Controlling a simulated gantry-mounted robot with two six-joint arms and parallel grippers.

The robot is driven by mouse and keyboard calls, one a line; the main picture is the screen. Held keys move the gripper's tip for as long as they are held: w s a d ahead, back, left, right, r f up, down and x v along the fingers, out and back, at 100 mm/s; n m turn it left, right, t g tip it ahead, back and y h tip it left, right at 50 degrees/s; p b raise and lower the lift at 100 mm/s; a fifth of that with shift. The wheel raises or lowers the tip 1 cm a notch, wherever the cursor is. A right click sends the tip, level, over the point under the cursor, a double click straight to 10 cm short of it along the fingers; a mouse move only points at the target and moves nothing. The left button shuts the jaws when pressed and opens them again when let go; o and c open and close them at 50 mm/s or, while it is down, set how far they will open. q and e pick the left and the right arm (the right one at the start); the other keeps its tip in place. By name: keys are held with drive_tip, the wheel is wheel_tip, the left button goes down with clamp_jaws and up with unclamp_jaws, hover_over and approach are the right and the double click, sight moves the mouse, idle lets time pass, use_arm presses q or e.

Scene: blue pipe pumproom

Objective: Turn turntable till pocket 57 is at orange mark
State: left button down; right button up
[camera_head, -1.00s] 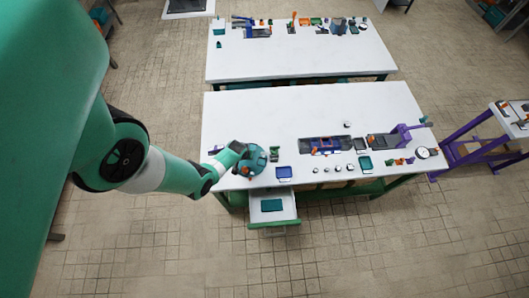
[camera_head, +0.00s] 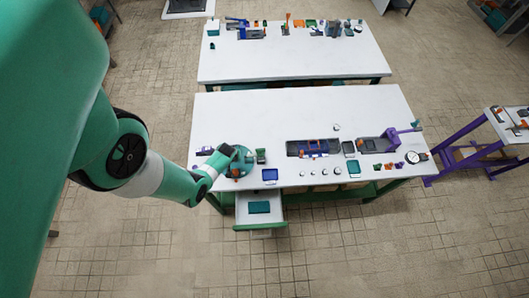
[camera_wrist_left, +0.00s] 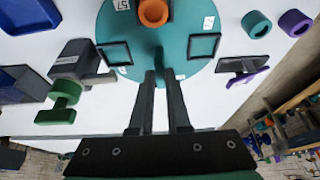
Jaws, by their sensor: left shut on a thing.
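The turntable is a round teal disc (camera_head: 243,158) at the left end of the near white table. My left gripper (camera_head: 226,150) is over the disc. Its fingers (camera_wrist_left: 162,75) are shut on a narrow teal upright piece at the disc, mostly hidden between them. My right gripper is out of view.
A grey block with a green knob (camera_wrist_left: 60,105) stands beside the disc. A teal ring (camera_wrist_left: 256,24) and a purple ring (camera_wrist_left: 295,23) lie on the other side. An open drawer (camera_head: 260,209) juts from the table front. A blue tray (camera_head: 270,175) lies right of the disc.

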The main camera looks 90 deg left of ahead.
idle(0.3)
use_arm(q)
drive_tip(key=c, duration=0.9)
unclamp_jaws()
drive_tip(key=p+v, duration=0.5)
drive_tip(key=v, duration=0.6)
drive_tip(key=shift+d+r, duration=0.2)
drive_tip(key=shift+r, duration=0.05)
